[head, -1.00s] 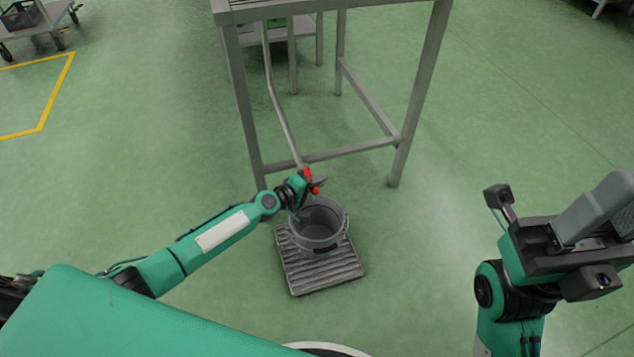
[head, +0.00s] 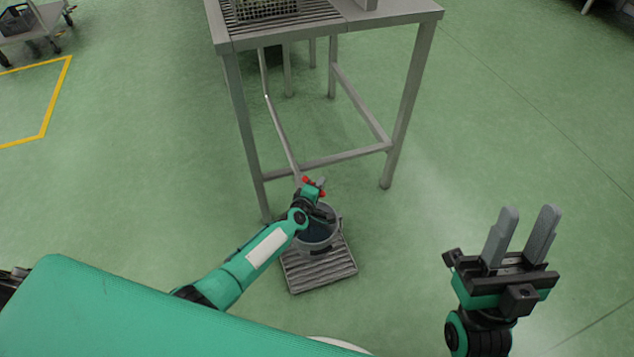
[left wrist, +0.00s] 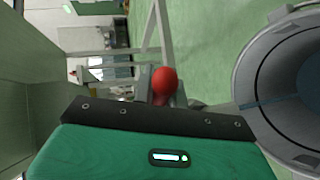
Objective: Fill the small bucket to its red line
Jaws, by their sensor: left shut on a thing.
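The small grey bucket (head: 338,238) stands upright on a slatted grate (head: 320,279), partly covered by my left arm. Its inside looks dark blue in the head view. In the left wrist view the bucket (left wrist: 247,75) is at the right edge, with a thin bluish streak across its opening. I cannot make out a red line. A tap with red handle parts (head: 306,180) is at the lower end of a grey pipe (head: 281,127). My left gripper (head: 317,188) is shut on the red handle, whose round knob (left wrist: 164,81) shows in the left wrist view. My right gripper (head: 530,210) is open and empty.
A steel table (head: 335,31) with a crate (head: 265,10) stands behind the bucket. Its legs and crossbar (head: 330,160) are close behind the tap. A cart (head: 38,32) is at the far left. The green floor around the grate is clear.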

